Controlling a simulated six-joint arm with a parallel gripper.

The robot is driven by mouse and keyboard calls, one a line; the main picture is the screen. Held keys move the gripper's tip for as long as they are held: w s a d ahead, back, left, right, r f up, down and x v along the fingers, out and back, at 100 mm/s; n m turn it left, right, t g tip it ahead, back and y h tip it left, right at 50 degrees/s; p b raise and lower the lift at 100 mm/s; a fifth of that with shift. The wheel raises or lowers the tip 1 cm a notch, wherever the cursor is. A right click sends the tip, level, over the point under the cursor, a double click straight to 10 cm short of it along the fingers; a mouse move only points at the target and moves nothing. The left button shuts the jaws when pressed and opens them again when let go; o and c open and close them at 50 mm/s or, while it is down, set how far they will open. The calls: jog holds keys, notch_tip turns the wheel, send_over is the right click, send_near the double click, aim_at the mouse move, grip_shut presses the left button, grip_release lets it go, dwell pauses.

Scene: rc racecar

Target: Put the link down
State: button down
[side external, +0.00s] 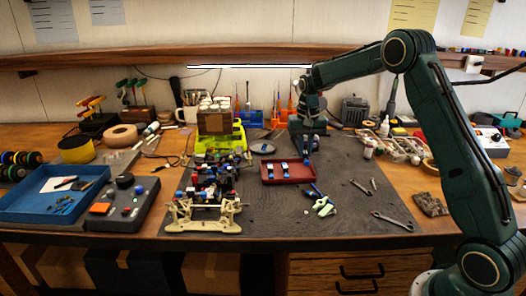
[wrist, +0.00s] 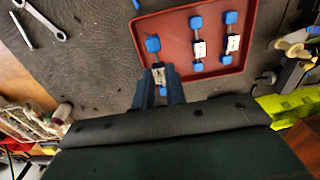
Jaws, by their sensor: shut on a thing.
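My gripper (side external: 307,150) is above the back right part of the red tray (side external: 289,179) in the side view. In the wrist view my gripper (wrist: 160,92) is shut on a link (wrist: 158,74), a short dark rod with blue ends and a white label. The held link is over or near the tray's edge; I cannot tell whether it touches the tray. Two similar links, one in the middle (wrist: 199,48) and one on the right (wrist: 232,43), lie side by side in the red tray (wrist: 175,23).
A partly built car chassis (side external: 205,190) stands left of the tray. Wrenches (side external: 392,221) lie on the dark mat at right. A small round dish (side external: 262,148) is behind the tray.

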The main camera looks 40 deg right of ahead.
aim_at(305, 155)
jog(key=shift+f, duration=0.25)
jog(key=shift+f, duration=2.05)
jog(key=shift+f, duration=0.2)
jog(key=c, duration=1.7)
grip_release()
jog(key=shift+r, duration=0.1)
notch_tip(305, 155, up, 11)
jog(key=shift+r, duration=0.6)
